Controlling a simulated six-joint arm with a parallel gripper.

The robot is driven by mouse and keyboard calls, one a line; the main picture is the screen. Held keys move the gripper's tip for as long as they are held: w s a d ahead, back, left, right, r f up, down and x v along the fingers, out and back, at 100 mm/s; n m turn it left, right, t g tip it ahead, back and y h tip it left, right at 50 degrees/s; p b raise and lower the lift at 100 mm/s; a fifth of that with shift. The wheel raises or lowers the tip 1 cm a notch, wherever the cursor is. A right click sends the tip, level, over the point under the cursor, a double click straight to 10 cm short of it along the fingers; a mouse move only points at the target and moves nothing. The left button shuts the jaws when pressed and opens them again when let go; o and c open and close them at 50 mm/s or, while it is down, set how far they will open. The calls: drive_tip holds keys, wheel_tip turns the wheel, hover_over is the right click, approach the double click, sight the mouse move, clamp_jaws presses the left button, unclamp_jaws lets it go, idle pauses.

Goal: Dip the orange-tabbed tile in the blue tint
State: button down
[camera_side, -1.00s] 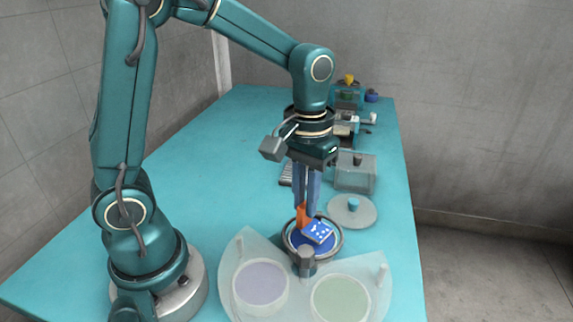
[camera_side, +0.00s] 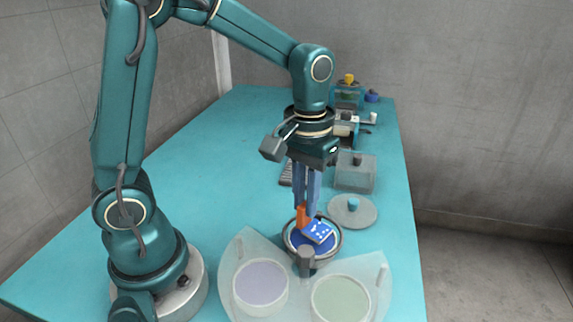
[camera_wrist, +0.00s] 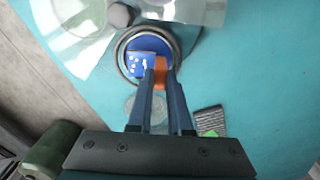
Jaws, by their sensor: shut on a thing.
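My gripper (camera_side: 305,205) points down and is shut on the orange tab (camera_side: 303,216) of the tile. The blue tile (camera_side: 319,231) with white marks is tilted at the round dish of blue tint (camera_side: 312,247). Whether its lower edge touches the tint I cannot tell. In the wrist view the gripper (camera_wrist: 160,80) holds the orange tab (camera_wrist: 161,72), and the tile (camera_wrist: 140,64) covers part of the blue dish (camera_wrist: 160,45).
A translucent tray holds a lilac pan (camera_side: 261,284) and a green pan (camera_side: 341,298) in front of the dish. A grey knob (camera_side: 305,262) stands close by. A round lid (camera_side: 353,211) and a clear box (camera_side: 354,173) are at right. A dark ridged block (camera_wrist: 209,121) lies nearby.

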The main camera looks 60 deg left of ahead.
drive_tip(key=shift+r, duration=2)
